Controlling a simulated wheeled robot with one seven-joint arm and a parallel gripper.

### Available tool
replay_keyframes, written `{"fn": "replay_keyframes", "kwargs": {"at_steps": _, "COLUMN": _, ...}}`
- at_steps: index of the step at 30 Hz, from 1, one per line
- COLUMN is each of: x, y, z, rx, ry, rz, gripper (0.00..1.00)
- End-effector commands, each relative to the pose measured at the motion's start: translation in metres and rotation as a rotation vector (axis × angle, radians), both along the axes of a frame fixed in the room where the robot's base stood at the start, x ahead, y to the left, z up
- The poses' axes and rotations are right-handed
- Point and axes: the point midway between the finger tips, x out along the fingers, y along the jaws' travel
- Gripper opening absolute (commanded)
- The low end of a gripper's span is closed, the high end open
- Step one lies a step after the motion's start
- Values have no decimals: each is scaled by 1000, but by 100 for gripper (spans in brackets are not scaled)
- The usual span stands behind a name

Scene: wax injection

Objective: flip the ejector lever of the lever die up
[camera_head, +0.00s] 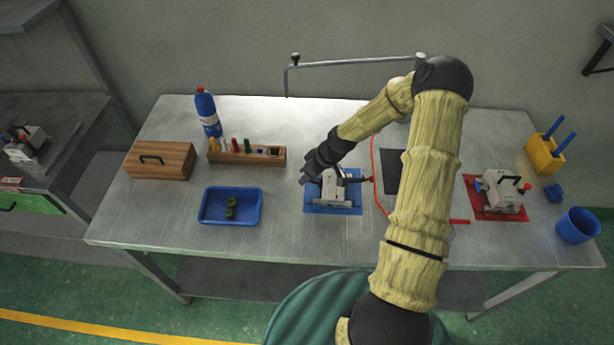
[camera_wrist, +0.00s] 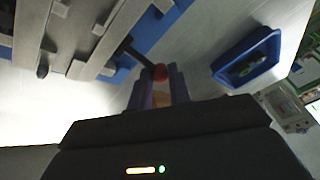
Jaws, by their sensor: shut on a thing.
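The lever die (camera_head: 333,188) is a grey block on a blue mat (camera_head: 318,209) near the table's middle; it fills the upper left of the wrist view (camera_wrist: 85,35). Its ejector lever is a dark rod (camera_wrist: 137,53) with a red knob (camera_wrist: 160,72) at the end, sticking out from the die's side. My gripper (camera_head: 306,180) is at the left side of the die. In the wrist view my gripper (camera_wrist: 158,85) is shut on the lever, with the red knob between its fingertips. In the head view my arm and gripper hide the lever.
A blue tray (camera_head: 203,216) with green pieces stands left of the die. A second die (camera_head: 502,192) on a red mat, a yellow holder (camera_head: 543,155) and blue cup (camera_head: 577,226) are at right.

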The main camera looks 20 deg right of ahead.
Motion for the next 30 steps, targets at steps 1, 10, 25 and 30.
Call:
{"fn": "replay_keyframes", "kwargs": {"at_steps": 1, "x": -5, "y": 0, "z": -2, "rx": 2, "ry": 14, "rz": 2, "gripper": 0}}
{"fn": "replay_keyframes", "kwargs": {"at_steps": 10, "x": -4, "y": 0, "z": -2, "rx": -1, "ry": 14, "rz": 1, "gripper": 37}}
{"fn": "replay_keyframes", "kwargs": {"at_steps": 25, "x": -3, "y": -5, "z": 10, "rx": -2, "ry": 2, "rz": -1, "gripper": 41}}
{"fn": "replay_keyframes", "kwargs": {"at_steps": 30, "x": -8, "y": -16, "z": 34, "rx": -3, "ry": 2, "rz": -2, "gripper": 41}}
